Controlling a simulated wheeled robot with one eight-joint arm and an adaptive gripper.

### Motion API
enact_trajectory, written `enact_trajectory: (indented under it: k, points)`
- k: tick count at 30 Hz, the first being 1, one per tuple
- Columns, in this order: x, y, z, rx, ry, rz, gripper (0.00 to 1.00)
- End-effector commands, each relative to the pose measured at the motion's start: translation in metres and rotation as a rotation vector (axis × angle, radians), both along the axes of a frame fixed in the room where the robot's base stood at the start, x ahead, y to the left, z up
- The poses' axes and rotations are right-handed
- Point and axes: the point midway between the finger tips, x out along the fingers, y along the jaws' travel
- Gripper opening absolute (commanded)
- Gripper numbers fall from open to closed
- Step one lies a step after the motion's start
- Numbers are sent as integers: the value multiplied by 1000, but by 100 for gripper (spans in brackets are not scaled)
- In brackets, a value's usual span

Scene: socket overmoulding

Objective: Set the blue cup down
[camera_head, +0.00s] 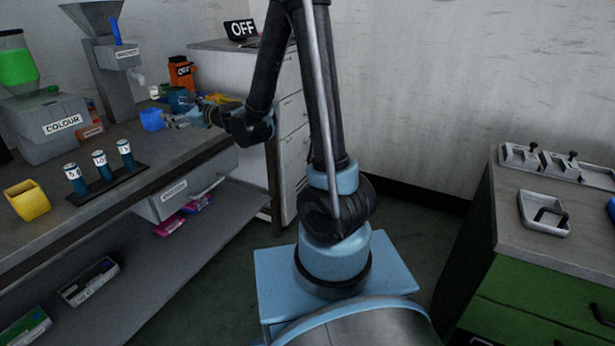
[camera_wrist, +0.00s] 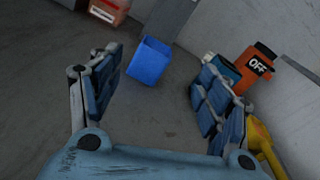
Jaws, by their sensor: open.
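The blue cup (camera_head: 152,120) is a small square-sided cup that stands on the grey workbench in the head view. In the wrist view the blue cup (camera_wrist: 149,62) shows ahead of the fingertips, nearer the left finger. Bare bench shows between the cup and my palm. My gripper (camera_head: 182,117) is just to the right of the cup in the head view, low over the bench. In the wrist view my gripper (camera_wrist: 160,68) has its fingers spread wide with nothing between them. The cup appears apart from both fingers.
An orange OFF device (camera_head: 181,74) stands behind the gripper, with a dark blue-green container (camera_head: 179,99) beside it. A grey hopper machine (camera_head: 113,60) stands behind the cup. A yellow cup (camera_head: 27,201) and several labelled vials (camera_head: 100,165) are nearer. Bare bench lies around the blue cup.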

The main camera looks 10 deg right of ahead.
Motion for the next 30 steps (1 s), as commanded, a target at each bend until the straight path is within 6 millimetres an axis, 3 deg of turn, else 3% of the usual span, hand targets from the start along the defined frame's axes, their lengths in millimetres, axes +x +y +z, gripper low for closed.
enact_trajectory:
  k: [6, 14, 30]
  points:
    - [-25, -39, 11, -288, -208, 74, 71]
    - [-62, -90, 4, -636, -417, 195, 71]
    - [-162, -224, -51, -1308, -683, 589, 71]
